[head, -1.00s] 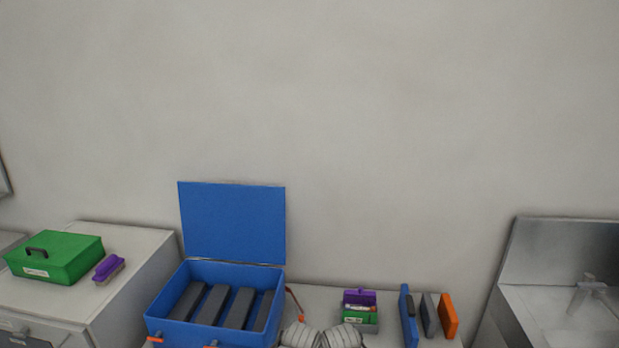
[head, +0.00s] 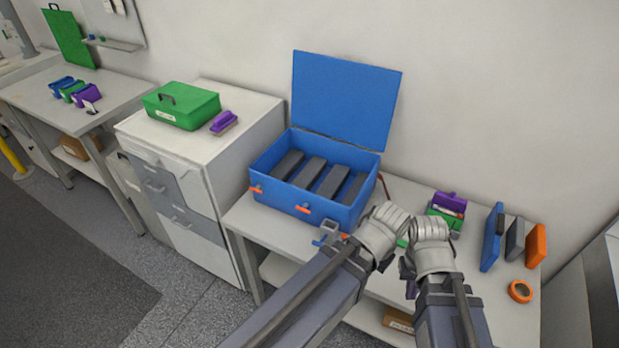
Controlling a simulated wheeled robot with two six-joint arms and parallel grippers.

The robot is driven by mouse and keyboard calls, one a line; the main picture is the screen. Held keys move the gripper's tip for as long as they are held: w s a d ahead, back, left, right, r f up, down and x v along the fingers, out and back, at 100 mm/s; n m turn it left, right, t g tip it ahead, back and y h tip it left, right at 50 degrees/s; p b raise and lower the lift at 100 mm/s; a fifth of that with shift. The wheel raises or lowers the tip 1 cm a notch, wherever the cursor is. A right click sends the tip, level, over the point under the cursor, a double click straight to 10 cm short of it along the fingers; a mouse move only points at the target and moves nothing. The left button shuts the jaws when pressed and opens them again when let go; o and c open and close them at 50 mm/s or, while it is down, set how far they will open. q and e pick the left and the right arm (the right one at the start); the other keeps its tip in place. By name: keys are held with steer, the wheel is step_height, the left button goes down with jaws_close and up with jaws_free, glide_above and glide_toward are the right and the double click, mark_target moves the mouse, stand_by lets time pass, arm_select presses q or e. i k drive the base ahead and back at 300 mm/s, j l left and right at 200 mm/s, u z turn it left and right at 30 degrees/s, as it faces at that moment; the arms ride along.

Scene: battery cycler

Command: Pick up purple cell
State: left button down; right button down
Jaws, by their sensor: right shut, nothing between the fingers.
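Purple items show in several places, and I cannot tell which is the purple cell. One purple block (head: 87,93) stands on the far left bench beside a green and a blue one. A purple brush-like item (head: 223,122) lies on the cabinet by the green box. Another purple item (head: 450,200) sits at the back of the near table, just behind my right gripper. My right gripper (head: 430,230) is shut and empty over the table. My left gripper (head: 388,222) is beside it, in front of the blue case; its fingers are too unclear to read.
An open blue case (head: 334,206) holds several dark slabs. A green box (head: 182,105) sits on the cabinet (head: 205,150). Blue, grey and orange (head: 536,246) plates stand at the right, near an orange tape roll (head: 520,291). Grey floor (head: 110,260) is clear at left.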

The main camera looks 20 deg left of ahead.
mark_target(440, 202)
steer(key=i+l+u, duration=0.1)
steer(key=i+l, duration=0.2)
steer(key=i, duration=0.2)
steer(key=i+l+u, duration=0.15)
steer(key=i+l, duration=0.15)
steer(key=i, duration=0.25)
